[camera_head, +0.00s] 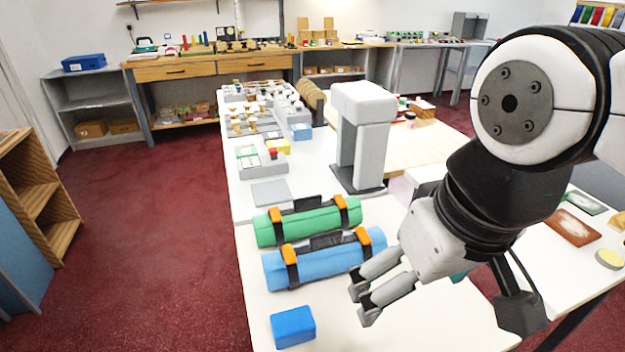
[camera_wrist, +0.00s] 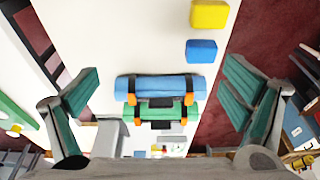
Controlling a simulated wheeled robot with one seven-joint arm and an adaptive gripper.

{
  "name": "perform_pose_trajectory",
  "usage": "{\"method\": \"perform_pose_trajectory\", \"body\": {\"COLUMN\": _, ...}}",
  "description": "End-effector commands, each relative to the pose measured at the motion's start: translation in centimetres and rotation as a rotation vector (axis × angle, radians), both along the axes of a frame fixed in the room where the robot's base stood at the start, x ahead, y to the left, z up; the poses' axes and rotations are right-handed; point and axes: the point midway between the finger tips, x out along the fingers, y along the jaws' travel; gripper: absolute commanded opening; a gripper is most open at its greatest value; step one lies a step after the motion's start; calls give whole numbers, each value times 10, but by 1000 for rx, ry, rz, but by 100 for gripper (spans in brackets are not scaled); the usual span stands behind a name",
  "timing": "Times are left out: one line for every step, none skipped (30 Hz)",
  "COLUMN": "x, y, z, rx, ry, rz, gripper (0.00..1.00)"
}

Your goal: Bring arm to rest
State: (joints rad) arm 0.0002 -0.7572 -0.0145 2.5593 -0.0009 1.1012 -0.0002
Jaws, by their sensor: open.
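My gripper (camera_head: 362,300) is open and empty above the white counter, at the lower right of the head view. In the wrist view its two green-padded fingers (camera_wrist: 160,100) stand wide apart with nothing held between them. My arm reaches in from the right and bends down over the counter (camera_head: 430,335). The blue roll (camera_head: 322,260) and the green roll (camera_head: 310,222), each with dark straps and orange clips, lie to the left of the gripper. A blue block (camera_head: 293,327) lies at the front, left of and below the fingers. A yellow block (camera_wrist: 209,14) shows only in the wrist view.
A grey-white upright device (camera_head: 362,130) stands behind the rolls. Farther back the counter carries a grey tray (camera_head: 270,193) and many small items. Swatches (camera_head: 573,228) lie on the right. Red carpet floor (camera_head: 150,240) is open on the left, beside a wooden shelf (camera_head: 40,195).

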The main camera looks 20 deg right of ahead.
Motion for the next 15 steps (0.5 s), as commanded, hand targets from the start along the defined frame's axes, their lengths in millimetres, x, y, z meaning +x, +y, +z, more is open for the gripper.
{"method": "perform_pose_trajectory", "body": {"x": -1, "y": 0, "z": 0, "rx": -3, "ry": -1, "rz": 7, "gripper": 93}}
{"method": "perform_pose_trajectory", "body": {"x": -1, "y": 0, "z": 0, "rx": -3, "ry": -1, "rz": 8, "gripper": 93}}
{"method": "perform_pose_trajectory", "body": {"x": -1, "y": 0, "z": 0, "rx": -3, "ry": -1, "rz": 8, "gripper": 93}}
{"method": "perform_pose_trajectory", "body": {"x": -1, "y": 0, "z": 0, "rx": -3, "ry": -1, "rz": 8, "gripper": 93}}
{"method": "perform_pose_trajectory", "body": {"x": -1, "y": 0, "z": 0, "rx": -3, "ry": -1, "rz": 8, "gripper": 93}}
{"method": "perform_pose_trajectory", "body": {"x": -1, "y": 0, "z": 0, "rx": -3, "ry": -1, "rz": 8, "gripper": 93}}
{"method": "perform_pose_trajectory", "body": {"x": -1, "y": 0, "z": 0, "rx": -3, "ry": -1, "rz": 8, "gripper": 93}}
{"method": "perform_pose_trajectory", "body": {"x": -1, "y": 0, "z": 0, "rx": -3, "ry": -1, "rz": 8, "gripper": 93}}
{"method": "perform_pose_trajectory", "body": {"x": -1, "y": 0, "z": 2, "rx": -3, "ry": -3, "rz": 7, "gripper": 93}}
{"method": "perform_pose_trajectory", "body": {"x": -1, "y": 0, "z": 5, "rx": -3, "ry": -7, "rz": 7, "gripper": 93}}
{"method": "perform_pose_trajectory", "body": {"x": -1, "y": 0, "z": 8, "rx": -4, "ry": -12, "rz": 6, "gripper": 93}}
{"method": "perform_pose_trajectory", "body": {"x": -2, "y": 0, "z": 15, "rx": -4, "ry": -21, "rz": 7, "gripper": 93}}
{"method": "perform_pose_trajectory", "body": {"x": -2, "y": 0, "z": 22, "rx": -5, "ry": -30, "rz": 7, "gripper": 93}}
{"method": "perform_pose_trajectory", "body": {"x": -2, "y": 0, "z": 28, "rx": -6, "ry": -41, "rz": 7, "gripper": 93}}
{"method": "perform_pose_trajectory", "body": {"x": -2, "y": -1, "z": 37, "rx": -9, "ry": -57, "rz": 8, "gripper": 93}}
